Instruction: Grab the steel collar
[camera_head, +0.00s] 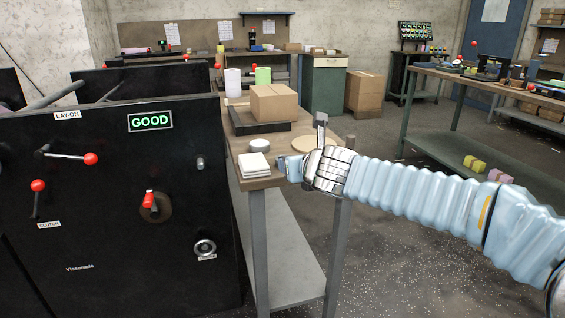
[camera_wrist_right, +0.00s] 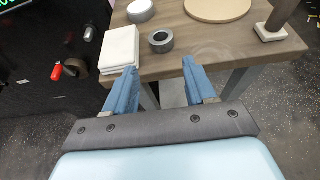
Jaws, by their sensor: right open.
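The steel collar (camera_wrist_right: 161,42), a short dark-grey ring with an open centre, lies flat near the front edge of the wooden table (camera_wrist_right: 196,45) in the right wrist view. My right gripper (camera_wrist_right: 158,70) is open and empty, its two blue fingers apart. The collar lies just beyond the fingertips, in line with the gap between them, and nothing touches it. In the head view my right gripper (camera_head: 289,168) is at the table's front edge, and I cannot make out the collar there. My left gripper is not in view.
A white stack (camera_wrist_right: 122,45) lies left of the collar, with a pale round roll (camera_wrist_right: 141,10) behind. A round wooden board (camera_wrist_right: 217,8) and an upright post on a block (camera_wrist_right: 272,33) are to the right. A black machine (camera_head: 110,210) stands left of the table.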

